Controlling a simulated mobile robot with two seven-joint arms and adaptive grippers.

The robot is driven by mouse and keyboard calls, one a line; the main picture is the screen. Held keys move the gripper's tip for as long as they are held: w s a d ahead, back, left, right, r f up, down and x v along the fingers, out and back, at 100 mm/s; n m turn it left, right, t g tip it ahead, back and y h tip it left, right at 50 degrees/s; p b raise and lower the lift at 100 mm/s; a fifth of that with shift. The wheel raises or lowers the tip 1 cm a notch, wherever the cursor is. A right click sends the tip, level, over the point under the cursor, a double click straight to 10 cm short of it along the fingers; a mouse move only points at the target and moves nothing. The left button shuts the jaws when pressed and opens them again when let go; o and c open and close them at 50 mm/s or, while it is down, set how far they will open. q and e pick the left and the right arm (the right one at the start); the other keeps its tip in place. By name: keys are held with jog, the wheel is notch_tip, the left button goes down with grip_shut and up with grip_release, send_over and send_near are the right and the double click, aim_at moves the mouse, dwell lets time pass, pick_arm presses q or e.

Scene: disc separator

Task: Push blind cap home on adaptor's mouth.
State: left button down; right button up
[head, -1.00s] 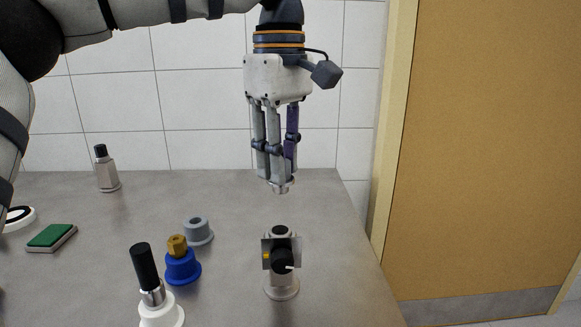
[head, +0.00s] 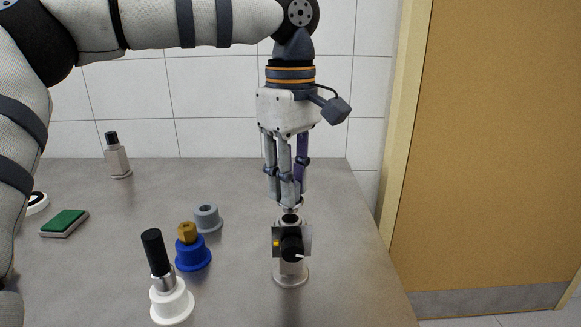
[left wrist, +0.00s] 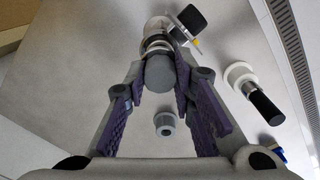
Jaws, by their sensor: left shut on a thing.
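My left gripper (head: 290,203) points straight down and is shut on the blind cap (left wrist: 160,73). The cap shows as a grey round end between the purple finger pads in the left wrist view, and only a small silvery part shows under the fingertips in the head view. The adaptor (head: 291,270) stands upright on the bench with a dark mouth on top, a plate and a black knob. The cap is right above the mouth; whether they touch I cannot tell. The adaptor also shows beyond the cap in the left wrist view (left wrist: 156,26). My right gripper is out of view.
Left of the adaptor stand a grey flanged piece (head: 207,217), a blue piece with a brass top (head: 193,255) and a white-based black-handled tool (head: 172,303). The bench (head: 345,225) is clear right of the adaptor.

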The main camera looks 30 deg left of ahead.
pick_arm(q)
jog(key=shift+f, duration=1.05)
dwell(0.6)
jog(key=shift+f, duration=0.4)
jog(key=c, duration=1.3)
grip_release()
notch_tip(320, 180, up, 16)
jog(key=shift+f, duration=0.1)
